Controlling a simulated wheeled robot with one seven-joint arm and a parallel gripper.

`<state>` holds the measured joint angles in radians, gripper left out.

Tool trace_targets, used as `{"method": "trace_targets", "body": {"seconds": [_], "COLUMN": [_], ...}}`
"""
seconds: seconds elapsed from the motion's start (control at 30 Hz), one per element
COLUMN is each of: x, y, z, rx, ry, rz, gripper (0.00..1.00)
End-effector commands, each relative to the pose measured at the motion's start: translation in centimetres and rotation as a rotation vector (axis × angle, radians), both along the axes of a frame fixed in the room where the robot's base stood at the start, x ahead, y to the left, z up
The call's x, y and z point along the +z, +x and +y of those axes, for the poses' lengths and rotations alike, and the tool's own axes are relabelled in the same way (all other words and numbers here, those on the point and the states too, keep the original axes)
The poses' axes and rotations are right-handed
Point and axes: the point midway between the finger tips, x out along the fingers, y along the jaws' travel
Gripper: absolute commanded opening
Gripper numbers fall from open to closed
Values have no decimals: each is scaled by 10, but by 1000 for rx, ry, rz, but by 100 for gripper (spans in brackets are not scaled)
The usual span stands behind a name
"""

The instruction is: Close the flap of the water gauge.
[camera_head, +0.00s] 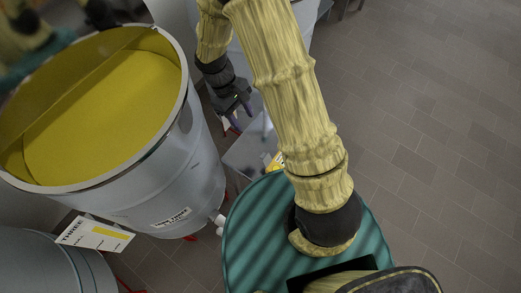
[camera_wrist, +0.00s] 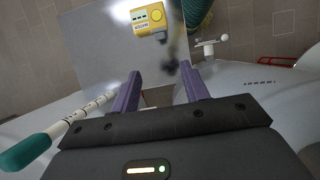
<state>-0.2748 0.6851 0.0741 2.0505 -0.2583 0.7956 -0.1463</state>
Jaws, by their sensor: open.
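The water gauge (camera_wrist: 148,19) is a small yellow box with a pale face and label. It lies on a grey tabletop at the top of the wrist view. A small grey piece sticks out at its lower right edge; I cannot tell whether this is the flap or how far it stands open. In the head view the gauge (camera_head: 269,160) is partly hidden behind my arm. My gripper (camera_wrist: 160,70) is open and empty, its two purple fingers apart and short of the gauge. In the head view my gripper (camera_head: 240,114) is above the table, beyond the gauge.
A large metal tank (camera_head: 170,190) of yellow liquid stands at left. A sign reading THREE (camera_head: 92,234) is below it. A white tap (camera_wrist: 209,46) is right of the gauge in the wrist view. A striped rod with teal handle (camera_wrist: 25,152) is at left. Tiled floor is clear at right.

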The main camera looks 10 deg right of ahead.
Motion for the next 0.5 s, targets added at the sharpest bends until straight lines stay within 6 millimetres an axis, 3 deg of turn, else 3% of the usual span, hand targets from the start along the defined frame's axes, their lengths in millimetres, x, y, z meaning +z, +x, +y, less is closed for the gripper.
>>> {"method": "trace_targets", "body": {"seconds": [0.17, 0.5], "x": [-13, -61], "y": [-5, -21], "z": [-4, -17], "rx": [-1, 1], "ry": [-1, -2], "rz": [4, 5], "gripper": [45, 45]}}
